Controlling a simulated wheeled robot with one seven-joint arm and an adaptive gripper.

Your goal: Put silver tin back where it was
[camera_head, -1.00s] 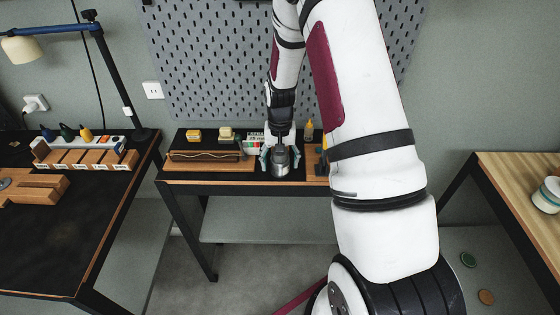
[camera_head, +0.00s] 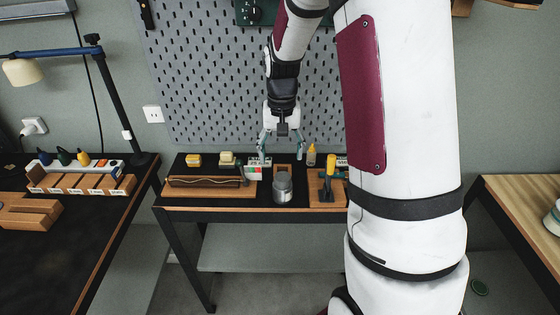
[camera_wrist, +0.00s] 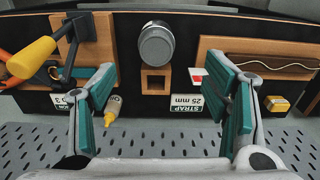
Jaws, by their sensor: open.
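The silver tin (camera_head: 283,187) stands upright near the front edge of the dark bench, at the front of a small wooden holder (camera_head: 283,169). In the wrist view the tin (camera_wrist: 156,45) is seen from above, and the holder shows a square opening (camera_wrist: 155,81) beside it. My gripper (camera_head: 281,156) is open and empty, raised above and behind the tin. The fingers show apart in the wrist view (camera_wrist: 160,64), with nothing between them touching. How the tin's base meets the holder is hidden.
A yellow-handled tool (camera_head: 327,184) on a board and a yellow-tipped bottle (camera_head: 311,155) are right. A pegboard (camera_head: 200,75) rises behind. Small labels stand at the back.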

